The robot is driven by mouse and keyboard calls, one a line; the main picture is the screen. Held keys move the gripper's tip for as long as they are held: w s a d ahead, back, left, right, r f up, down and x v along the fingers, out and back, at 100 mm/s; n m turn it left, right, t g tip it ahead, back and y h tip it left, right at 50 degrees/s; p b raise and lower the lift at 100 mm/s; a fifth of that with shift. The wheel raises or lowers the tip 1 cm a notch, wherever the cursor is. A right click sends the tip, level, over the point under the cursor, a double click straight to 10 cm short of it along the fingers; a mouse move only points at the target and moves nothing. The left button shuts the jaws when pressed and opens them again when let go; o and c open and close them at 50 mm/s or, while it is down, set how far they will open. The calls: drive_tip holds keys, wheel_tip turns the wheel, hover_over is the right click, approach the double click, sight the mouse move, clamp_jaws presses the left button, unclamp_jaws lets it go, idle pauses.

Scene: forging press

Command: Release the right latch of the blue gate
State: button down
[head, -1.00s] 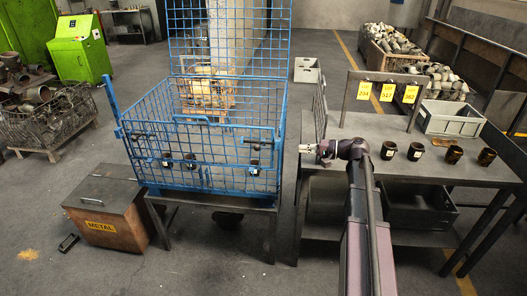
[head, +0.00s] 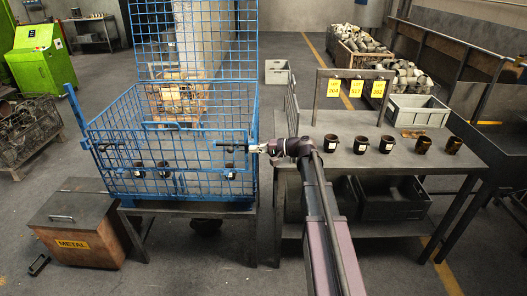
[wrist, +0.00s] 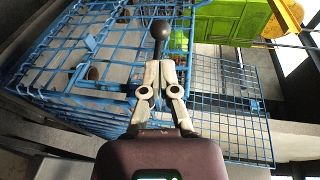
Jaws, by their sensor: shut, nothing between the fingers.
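The blue wire-mesh gate (head: 185,180) is the front of a blue cage on a low dark table. The right latch (head: 230,146) is a dark bar near the gate's top right corner. A dark ball-ended knob (wrist: 160,28) on a short stem shows in the wrist view, just past the fingertips; it appears to be this latch's handle. My gripper (head: 256,149) is at the cage's right front corner, beside the latch. In the wrist view its pale fingers (wrist: 160,66) are closed together with nothing held. Whether they touch the stem cannot be told.
A work table (head: 350,165) with several dark cups stands at the right, under my arm. Dark cups stand inside the cage. A metal box marked METAL (head: 85,225) is at the lower left. A raised mesh panel (head: 190,40) stands at the cage's back.

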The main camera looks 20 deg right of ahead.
drive_tip(key=shift+b+x, duration=0.5)
drive_tip(key=shift+x, duration=2.5)
drive_tip(key=shift+w, duration=0.2)
